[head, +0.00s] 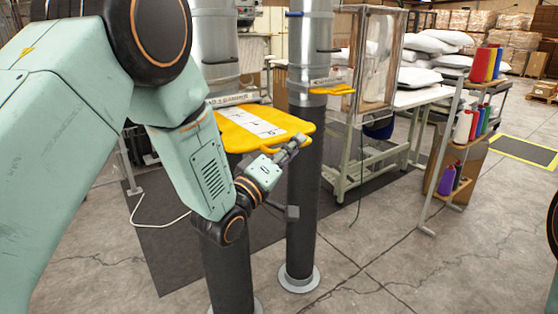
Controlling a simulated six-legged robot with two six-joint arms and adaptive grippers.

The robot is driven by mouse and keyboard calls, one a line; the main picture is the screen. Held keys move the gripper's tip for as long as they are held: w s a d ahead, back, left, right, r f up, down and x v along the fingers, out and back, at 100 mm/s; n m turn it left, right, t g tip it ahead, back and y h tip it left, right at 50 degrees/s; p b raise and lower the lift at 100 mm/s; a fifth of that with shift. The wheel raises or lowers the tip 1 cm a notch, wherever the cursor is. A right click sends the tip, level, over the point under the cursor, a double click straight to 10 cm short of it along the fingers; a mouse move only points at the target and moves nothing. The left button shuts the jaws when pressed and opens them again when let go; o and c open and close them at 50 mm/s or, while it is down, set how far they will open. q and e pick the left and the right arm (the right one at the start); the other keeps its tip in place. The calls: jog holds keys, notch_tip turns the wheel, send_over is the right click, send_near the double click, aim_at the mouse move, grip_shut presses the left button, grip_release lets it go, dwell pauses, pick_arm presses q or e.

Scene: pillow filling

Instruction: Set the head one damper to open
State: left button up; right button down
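Two vertical ducts each carry a yellow slide-plate damper. The near damper plate (262,126) sticks far out of the left duct (226,255), with a white label on top and a loop handle (270,149) at its front edge. The far damper plate (333,90) shows only a short part beside the right duct (303,190). The duct labels are too small or covered to read surely, so I cannot tell which is head one. My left gripper (293,145) is at the near plate's front edge by the handle; whether it grips is unclear. My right gripper is out of view.
A clear-sided cabinet (368,60) stands behind the right duct. White pillows (430,43) lie on a table to the right. A rack with coloured thread cones (466,125) stands further right. The floor at front right is clear.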

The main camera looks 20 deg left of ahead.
pick_arm(q)
jog(key=v, duration=1.1)
jog(key=shift+s, duration=0.25)
jog(key=shift+w, duration=0.1)
jog(key=s+a+f+m+g+y+b, duration=0.1)
jog(key=s+f+m+g+y+b, duration=0.3)
jog(key=f, duration=1)
jog(key=s+a+f+m+g+y, duration=0.15)
jog(key=s+f+g, duration=0.4)
jog(key=f, duration=0.85)
jog(key=s+a+f+m+g+y+b, duration=0.1)
jog(key=s+f+g+b, duration=0.8)
jog(key=s+f, duration=1.3)
jog(key=s+m, duration=0.1)
jog(key=s, duration=0.1)
jog(key=shift+s+f+g+b, duration=0.15)
jog(key=shift+s+g+b, duration=0.15)
jog(key=shift+g+b, duration=0.1)
